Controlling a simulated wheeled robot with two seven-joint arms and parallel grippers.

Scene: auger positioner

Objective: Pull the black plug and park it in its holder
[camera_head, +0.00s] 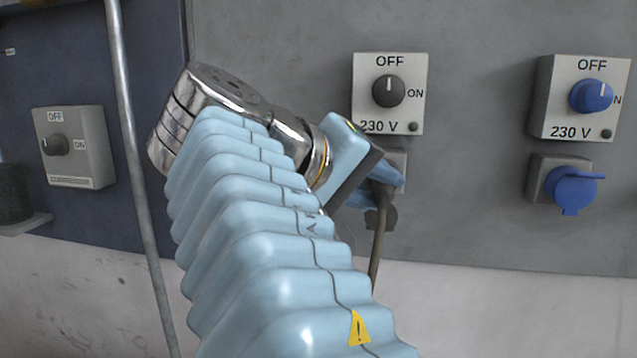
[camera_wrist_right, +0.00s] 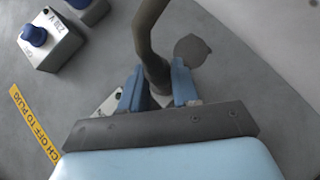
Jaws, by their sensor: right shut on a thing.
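My right gripper (camera_head: 378,192) reaches the socket under the middle 230 V switch box. In the wrist view its two blue fingers (camera_wrist_right: 158,90) are shut on the black plug (camera_wrist_right: 157,78), whose thick dark cable (camera_wrist_right: 146,30) bends away. In the head view the gripper and arm hide most of the plug, and the cable (camera_head: 379,245) hangs down. The socket's grey plate (camera_head: 397,160) shows behind the gripper. The plug is at the socket; I cannot tell whether it is fully seated. I cannot make out the plug's holder. My left gripper is not in view.
The middle switch box (camera_head: 388,120) has its dark knob near OFF. At right are a box with a blue knob (camera_head: 590,96) and a blue-lidded socket (camera_head: 573,186). A pipe (camera_head: 135,170) and a grey switch box (camera_head: 73,148) stand at left. A dark cylinder (camera_head: 14,193) sits on a ledge.

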